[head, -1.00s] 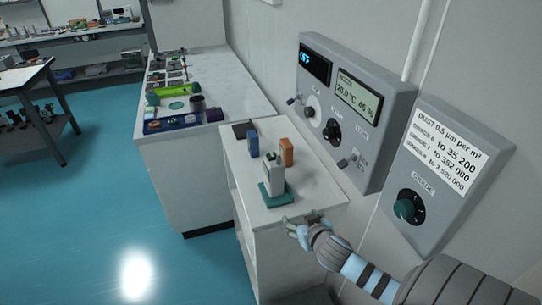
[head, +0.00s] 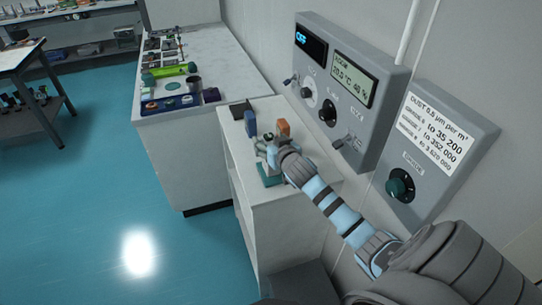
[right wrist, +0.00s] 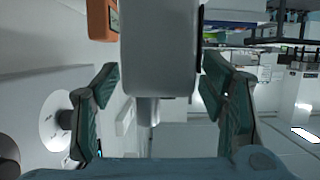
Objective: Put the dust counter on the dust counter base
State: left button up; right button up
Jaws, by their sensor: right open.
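A light grey upright device, apparently the dust counter (right wrist: 160,45), stands between the fingers of my right gripper (head: 271,147) in the right wrist view. In the head view my gripper hides most of it. Below it a square teal plate (head: 268,181) lies on the small white cabinet; the device appears to stand on this plate, and I cannot tell whether the plate is the dust counter base. My right gripper's fingers (right wrist: 160,75) are open on both sides of the device, with gaps showing. My left gripper is out of view.
A blue device (head: 251,123) and an orange device (head: 283,128) stand close behind my gripper. A dark flat piece (head: 240,110) lies at the cabinet's (head: 298,188) back corner. Wall control boxes (head: 348,92) rise close on the right. A longer bench with tools stands behind.

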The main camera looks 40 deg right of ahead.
jog(key=shift+w+d+f, duration=0.1)
jog(key=shift+w+f, duration=0.05)
grip_shut()
jog(key=shift+r, duration=0.2)
